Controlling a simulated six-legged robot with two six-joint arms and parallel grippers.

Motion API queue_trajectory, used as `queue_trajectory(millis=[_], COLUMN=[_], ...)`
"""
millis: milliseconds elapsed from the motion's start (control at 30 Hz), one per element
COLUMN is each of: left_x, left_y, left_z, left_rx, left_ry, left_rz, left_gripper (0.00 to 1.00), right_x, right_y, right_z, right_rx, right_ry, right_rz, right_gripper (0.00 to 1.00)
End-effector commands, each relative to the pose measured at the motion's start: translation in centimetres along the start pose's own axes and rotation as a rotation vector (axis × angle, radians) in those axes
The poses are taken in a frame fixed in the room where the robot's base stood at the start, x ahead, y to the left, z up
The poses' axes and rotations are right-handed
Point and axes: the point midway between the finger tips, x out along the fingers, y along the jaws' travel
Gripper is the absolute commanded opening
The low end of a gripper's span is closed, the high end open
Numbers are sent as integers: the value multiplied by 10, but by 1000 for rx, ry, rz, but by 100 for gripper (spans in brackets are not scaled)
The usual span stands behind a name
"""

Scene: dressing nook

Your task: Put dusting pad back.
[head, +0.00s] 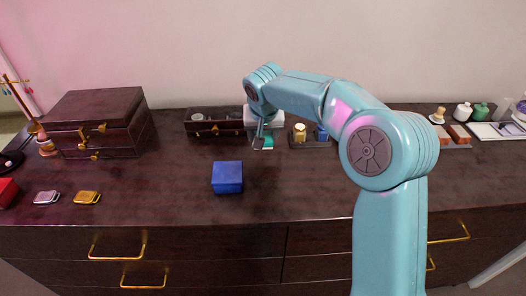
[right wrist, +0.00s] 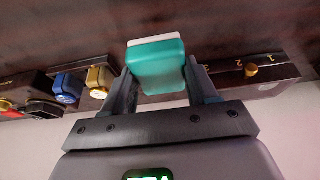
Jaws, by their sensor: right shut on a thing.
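A teal block with a white layer, apparently the dusting pad (right wrist: 155,66), is between the fingers of my right gripper (right wrist: 160,88) in the right wrist view. In the head view my right gripper (head: 263,136) is near the back of the dresser top, and the teal pad (head: 267,143) shows small below it. The gripper is shut on the pad. Whether the pad touches the dresser top I cannot tell. My left gripper is not in view.
A low dark box (head: 213,131) with a brass knob stands left of the gripper. Gold (head: 299,133) and blue (head: 321,133) bottles stand right. A blue box (head: 227,178) sits in front. A dark chest (head: 95,107) stands at left.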

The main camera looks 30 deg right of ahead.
Motion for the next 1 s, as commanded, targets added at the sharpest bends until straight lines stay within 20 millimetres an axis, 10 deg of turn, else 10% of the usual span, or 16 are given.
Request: queue_trajectory(millis=[800,833,900,1000], left_x=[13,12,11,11], left_y=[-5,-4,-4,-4], left_z=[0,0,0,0], left_rx=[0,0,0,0], left_ry=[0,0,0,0], left_rz=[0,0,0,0], left_gripper=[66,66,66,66], right_x=[53,52,51,51], right_y=[0,0,0,0], right_z=[23,23,22,22], right_rx=[-1,-1,-1,-1], right_ry=[2,2,1,1], right_rz=[-1,-1,0,0], right_gripper=[34,64,83,83])
